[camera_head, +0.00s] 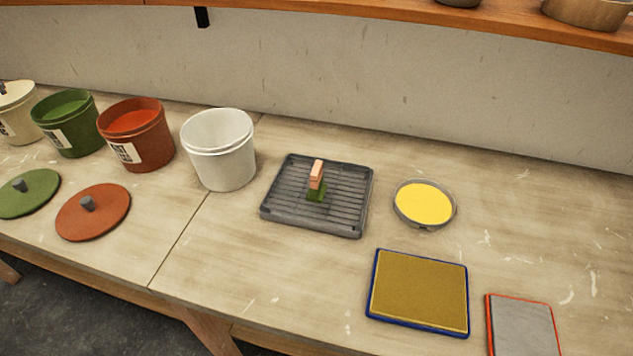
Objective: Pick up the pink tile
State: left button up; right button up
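A small pink tile (317,168) stands upright near the middle of a dark grey slatted rack (348,206) on the table. Its lower end meets a small green piece (316,194) on the rack. I cannot tell whether the pink tile is fixed to the green piece or only rests on or behind it. Neither of my grippers shows in the head view.
Left of the rack stand a white bucket (222,160), a red bucket (137,148) and a green bucket (66,137), with lids (105,217) in front. Right are a yellow-filled bowl (424,203), a blue-edged tray (418,291) and a red-edged panel (522,328). A shelf (400,16) runs above.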

aim_at(315, 193)
jog(key=j+z, duration=0.15)
jog(key=j, duration=0.5)
jog(key=k+j+z, duration=0.1)
jog(key=j, duration=0.6)
jog(key=k+j+z, duration=0.15)
jog(key=j, duration=0.5)
jog(key=i, duration=0.05)
